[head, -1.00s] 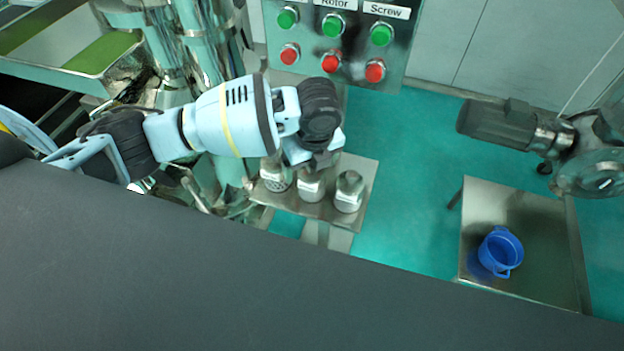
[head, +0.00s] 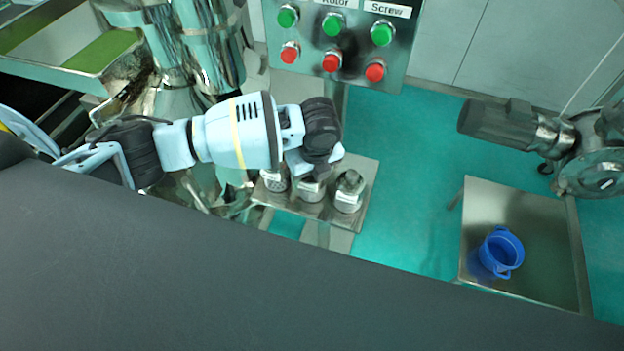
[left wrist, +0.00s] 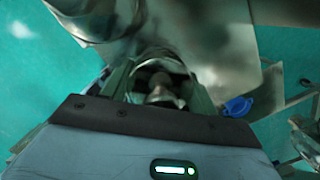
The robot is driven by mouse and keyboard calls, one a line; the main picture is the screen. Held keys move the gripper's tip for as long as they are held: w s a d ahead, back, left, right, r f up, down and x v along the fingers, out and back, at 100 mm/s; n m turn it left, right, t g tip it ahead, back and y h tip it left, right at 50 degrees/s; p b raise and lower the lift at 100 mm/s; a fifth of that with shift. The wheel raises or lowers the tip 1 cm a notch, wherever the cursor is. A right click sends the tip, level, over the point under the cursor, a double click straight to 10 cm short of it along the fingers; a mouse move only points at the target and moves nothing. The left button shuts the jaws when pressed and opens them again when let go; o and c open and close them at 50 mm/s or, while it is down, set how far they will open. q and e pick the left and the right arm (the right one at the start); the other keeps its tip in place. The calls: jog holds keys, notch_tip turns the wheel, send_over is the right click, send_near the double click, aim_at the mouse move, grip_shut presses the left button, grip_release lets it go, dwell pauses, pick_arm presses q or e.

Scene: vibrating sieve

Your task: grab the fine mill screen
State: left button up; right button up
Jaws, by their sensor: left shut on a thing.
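Three metal mill screens stand in a row on a small steel stand (head: 330,213): a left one (head: 274,181) with visible holes, a middle one (head: 310,190) and a right one (head: 349,192). I cannot read which mesh is the fine one. My left gripper (head: 313,174) is over the middle screen and shut on its top, which the fingers partly hide. In the left wrist view, the gripper (left wrist: 162,88) has the screen's top knob (left wrist: 161,92) between its fingers. The screen still stands upright at its place. My right gripper is not in view.
A control panel (head: 350,50) with green and red buttons stands behind the stand. A blue pot (head: 501,251) sits on a steel table (head: 535,225) at the right. Shiny machine columns (head: 208,45) stand at the left. Green floor is clear between stand and table.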

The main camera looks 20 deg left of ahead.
pick_arm(q)
jog(key=shift+c, duration=1.2)
jog(key=shift+r, duration=0.15)
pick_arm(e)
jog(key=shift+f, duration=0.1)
